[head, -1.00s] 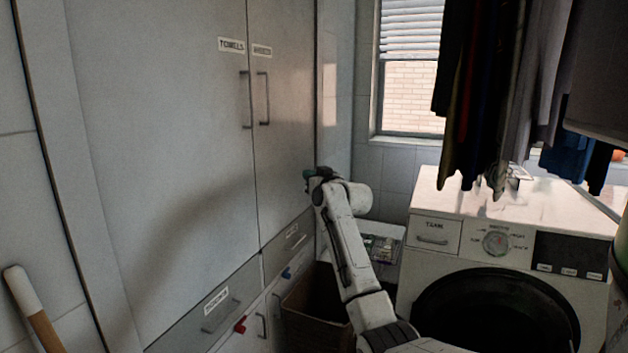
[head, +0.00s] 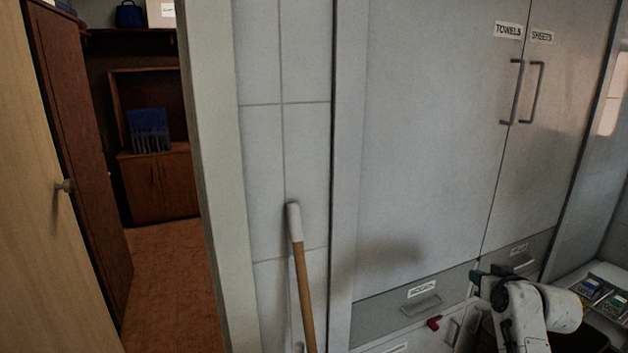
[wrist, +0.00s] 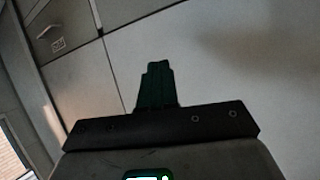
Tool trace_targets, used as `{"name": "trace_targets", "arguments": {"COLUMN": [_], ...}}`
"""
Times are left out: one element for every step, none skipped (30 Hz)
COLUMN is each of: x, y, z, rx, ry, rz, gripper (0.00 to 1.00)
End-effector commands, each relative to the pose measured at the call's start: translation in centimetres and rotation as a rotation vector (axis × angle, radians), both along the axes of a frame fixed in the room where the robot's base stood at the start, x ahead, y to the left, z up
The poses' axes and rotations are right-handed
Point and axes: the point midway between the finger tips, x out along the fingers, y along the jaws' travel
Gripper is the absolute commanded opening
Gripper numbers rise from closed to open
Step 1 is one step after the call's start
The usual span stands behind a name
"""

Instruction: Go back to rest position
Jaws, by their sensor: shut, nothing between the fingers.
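My gripper (head: 474,276) is at the lower right of the head view, in front of the drawers below the tall white cabinet (head: 430,130). My white arm rises from the bottom edge there. In the wrist view, my gripper's dark green fingers (wrist: 156,84) are together with nothing between them. Behind them is a pale panel, with a small handle and label at upper left.
A wooden-handled pole (head: 303,290) leans on the tiled wall. At left, an opening shows a room with a wooden cabinet (head: 160,185) and brown floor (head: 165,270). A light wooden door (head: 35,200) stands at far left.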

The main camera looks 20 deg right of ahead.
Motion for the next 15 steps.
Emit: {"name": "trace_targets", "arguments": {"x": [-0.2,-0.4,-0.9,-1.4,-1.9,-2.8,-3.5,-4.4,-5.7,-6.7,-7.9,-9.6,-11.0,-12.4,-14.5], "y": [3.3,5.0,7.3,8.9,10.6,12.8,14.5,16.1,18.2,19.7,21.2,23.2,24.6,25.9,27.5], "z": [-2.4,-3.5,-5.1,-6.3,-7.4,-8.8,-9.9,-10.9,-12.1,-13.0,-13.9,-14.9,-15.7,-16.3,-17.1], "rx": [0.031,0.045,0.065,0.079,0.092,0.11,0.122,0.133,0.146,0.156,0.166,0.176,0.182,0.188,0.192], "ry": [0.051,0.081,0.122,0.153,0.185,0.23,0.265,0.302,0.349,0.387,0.426,0.478,0.52,0.561,0.617], "rz": [0.036,0.054,0.078,0.094,0.111,0.134,0.151,0.169,0.19,0.205,0.22,0.241,0.256,0.271,0.289], "gripper": [0.0,0.0,0.0,0.0,0.0,0.0,0.0,0.0,0.0,0.0,0.0,0.0,0.0,0.0,0.0]}}
